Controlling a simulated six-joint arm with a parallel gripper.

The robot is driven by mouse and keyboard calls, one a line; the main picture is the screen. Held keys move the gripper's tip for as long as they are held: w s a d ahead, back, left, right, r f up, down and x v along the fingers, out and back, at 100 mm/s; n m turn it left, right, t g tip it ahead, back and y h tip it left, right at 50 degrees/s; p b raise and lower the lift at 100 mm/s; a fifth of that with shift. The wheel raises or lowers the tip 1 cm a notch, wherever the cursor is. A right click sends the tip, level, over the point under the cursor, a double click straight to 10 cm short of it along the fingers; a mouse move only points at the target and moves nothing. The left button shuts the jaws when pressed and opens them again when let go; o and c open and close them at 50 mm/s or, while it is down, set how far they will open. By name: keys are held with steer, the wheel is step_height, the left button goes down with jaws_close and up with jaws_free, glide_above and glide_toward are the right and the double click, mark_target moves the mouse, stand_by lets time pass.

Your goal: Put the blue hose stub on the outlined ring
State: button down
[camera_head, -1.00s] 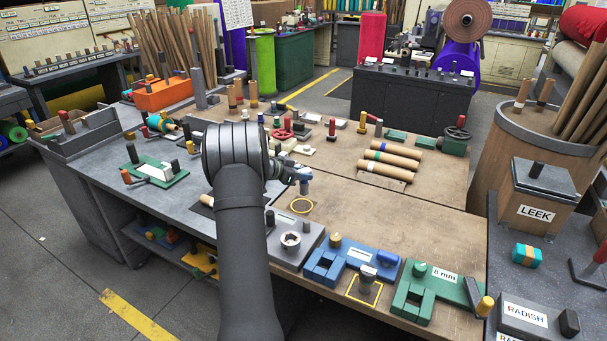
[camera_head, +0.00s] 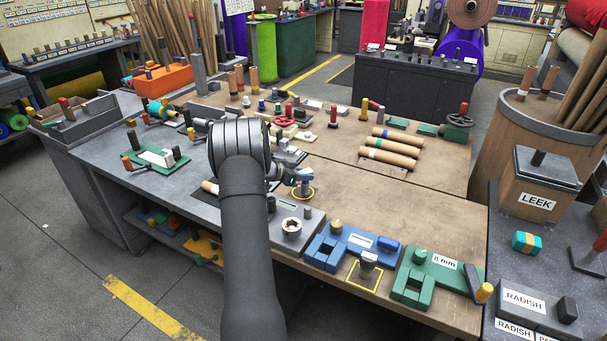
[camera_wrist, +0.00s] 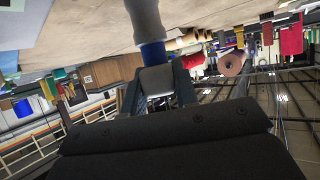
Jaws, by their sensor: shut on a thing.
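The blue hose stub (camera_head: 304,174) is held upright by my gripper (camera_head: 300,176) at the outlined ring. In the wrist view the stub (camera_wrist: 153,54) shows a blue band and a pale grey length reaching to the top edge. My gripper (camera_wrist: 158,82) is shut on its near end there. The outlined ring (camera_head: 314,194) is a thin yellow circle on the brown bench. The stub's lower end is over or inside it in the head view. I cannot tell whether the stub touches the bench.
A grey block with a white socket (camera_head: 291,228) stands just in front of the ring. A blue fixture (camera_head: 345,251) and a green one (camera_head: 425,275) lie front right. Banded rolls (camera_head: 390,148) lie farther back. The bench right of the ring is clear.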

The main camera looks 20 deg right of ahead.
steer(key=shift+f, duration=0.5)
stand_by(0.3)
steer(key=c, duration=1.1)
jaws_free()
steer(key=shift+o, duration=0.2)
steer(key=v, duration=1.7)
steer(key=shift+a, duration=0.15)
steer(key=shift+s+r, duration=0.1)
steer(key=shift+s, duration=0.05)
